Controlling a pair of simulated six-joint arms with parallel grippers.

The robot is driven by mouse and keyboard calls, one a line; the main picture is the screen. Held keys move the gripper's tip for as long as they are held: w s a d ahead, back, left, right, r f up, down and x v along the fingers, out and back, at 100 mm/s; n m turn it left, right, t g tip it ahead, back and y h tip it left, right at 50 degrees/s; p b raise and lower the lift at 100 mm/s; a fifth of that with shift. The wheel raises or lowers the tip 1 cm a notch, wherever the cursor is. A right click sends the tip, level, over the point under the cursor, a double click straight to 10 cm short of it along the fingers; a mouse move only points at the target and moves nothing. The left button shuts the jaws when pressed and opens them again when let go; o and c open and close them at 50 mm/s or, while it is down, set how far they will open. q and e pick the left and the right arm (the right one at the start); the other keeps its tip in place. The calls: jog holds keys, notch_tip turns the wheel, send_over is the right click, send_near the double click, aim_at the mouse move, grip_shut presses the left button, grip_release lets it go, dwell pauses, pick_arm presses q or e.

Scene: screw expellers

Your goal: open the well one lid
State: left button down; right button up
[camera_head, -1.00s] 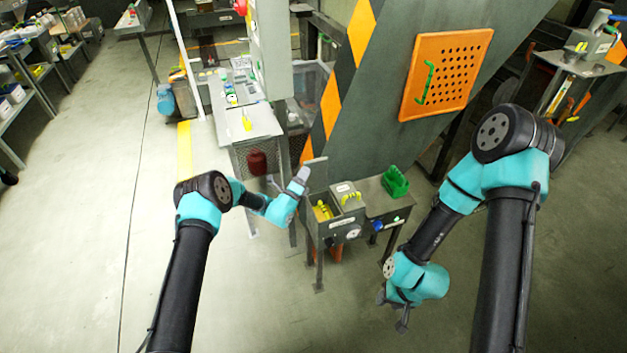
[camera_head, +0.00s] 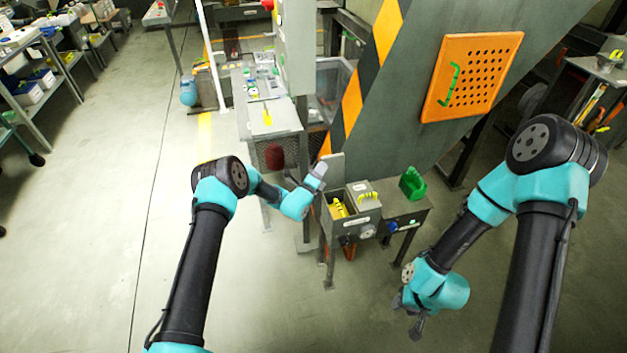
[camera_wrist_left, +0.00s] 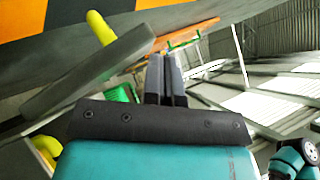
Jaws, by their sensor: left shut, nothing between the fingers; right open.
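A grey metal box on a stand (camera_head: 347,229) has two wells. The left well is uncovered, with yellow pieces (camera_head: 338,208) inside. A grey lid (camera_head: 334,168) stands raised behind it; in the left wrist view the lid (camera_wrist_left: 85,75) is a tilted slab with a yellow handle (camera_wrist_left: 100,28), just left of the fingers. The other well is covered by a lid with a yellow handle (camera_head: 367,197). My left gripper (camera_head: 320,169) is shut and empty beside the raised lid; its fingers (camera_wrist_left: 166,75) are together. My right gripper (camera_head: 417,330) is open and empty, low, right of the box.
A green bin (camera_head: 412,184) sits on the bench right of the wells. A slanted grey panel with an orange perforated board (camera_head: 472,76) rises behind. A side table (camera_head: 268,118) stands behind left. The floor (camera_head: 120,250) at the left is clear.

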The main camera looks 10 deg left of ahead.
pick_arm(q)
jog(key=s+a+r, duration=0.2)
jog(key=s+a, duration=0.1)
jog(key=s, duration=0.9)
jog(key=s+d+f+m+g+h, duration=0.2)
jog(key=s+d+f+m+g, duration=0.1)
jog(key=s+m+g, duration=0.5)
jog(key=s+d+f+m+g+h, duration=0.25)
jog(key=s+m+g, duration=0.4)
jog(key=s, duration=0.45)
jog(key=s+a+f+m+g+y, duration=0.2)
jog(key=s+a+m+g, duration=0.15)
jog(key=s, duration=0.25)
jog(key=s+a+f+m+g+y, duration=0.2)
jog(key=s+f+m+g, duration=0.1)
jog(key=s+m, duration=0.25)
jog(key=s+a+f+m+g+y, duration=0.2)
jog(key=s+a+m+y, duration=0.2)
jog(key=s+a+m, duration=0.25)
jog(key=w+a+r+m+t+y, duration=0.1)
jog(key=w+a+m+t+y, duration=0.2)
jog(key=a+m, duration=0.4)
jog(key=m+t, duration=0.1)
jog(key=m, duration=0.4)
jog(key=shift+w+a+r+t, duration=0.15)
jog(key=shift+w+a+t, duration=0.15)
jog(key=shift+w+a, duration=0.1)
